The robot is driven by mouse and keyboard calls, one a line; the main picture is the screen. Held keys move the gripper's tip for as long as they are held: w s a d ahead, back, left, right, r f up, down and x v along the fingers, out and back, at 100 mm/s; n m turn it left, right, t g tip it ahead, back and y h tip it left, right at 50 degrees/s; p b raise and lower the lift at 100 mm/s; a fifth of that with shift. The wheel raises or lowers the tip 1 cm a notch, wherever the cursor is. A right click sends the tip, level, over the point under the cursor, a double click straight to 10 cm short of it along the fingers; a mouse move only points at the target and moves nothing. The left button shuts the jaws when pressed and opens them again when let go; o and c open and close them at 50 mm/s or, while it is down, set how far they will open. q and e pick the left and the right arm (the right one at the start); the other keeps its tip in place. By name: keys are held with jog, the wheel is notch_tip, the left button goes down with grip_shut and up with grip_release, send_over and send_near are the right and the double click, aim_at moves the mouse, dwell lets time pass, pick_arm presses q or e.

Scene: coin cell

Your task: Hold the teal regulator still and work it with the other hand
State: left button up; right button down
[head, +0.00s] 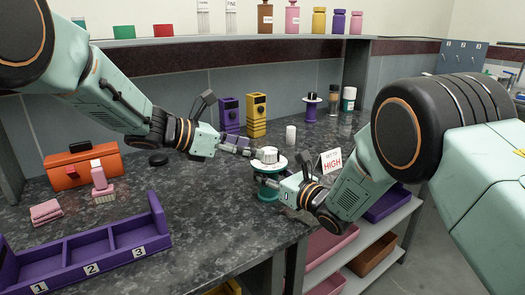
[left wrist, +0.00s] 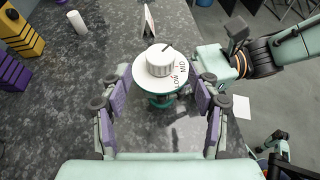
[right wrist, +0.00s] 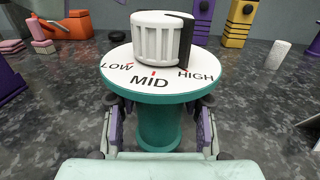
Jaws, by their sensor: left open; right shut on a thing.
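The teal regulator (head: 268,193) stands upright near the bench's front edge. Its teal body also shows in the right wrist view (right wrist: 160,128), under a white dial plate (right wrist: 118,72) marked LOW, MID and HIGH. A white ribbed knob (right wrist: 152,40) sits on top; its black pointer is turned to the HIGH side, exact alignment unclear. My right gripper (head: 276,183) is shut on the teal body from the front right. My left gripper (head: 250,152) is open beside the knob; in the left wrist view its fingers (left wrist: 163,86) stand either side of the dial, apart from the knob.
A sign (head: 332,161) reading SET TO HIGH stands right behind the regulator. A white cylinder (head: 291,135) and purple and yellow boxes (head: 256,114) stand behind. A purple numbered tray (head: 88,250), orange box (head: 82,171) and pink brush (head: 101,180) lie left.

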pick_arm(q)
jog(key=v, duration=0.5)
jog(key=shift+s+a, duration=0.15)
pick_arm(e)
jog(key=c, duration=0.7)
grip_release()
jog(key=shift+o, duration=0.2)
jog(key=shift+s+d, duration=0.1)
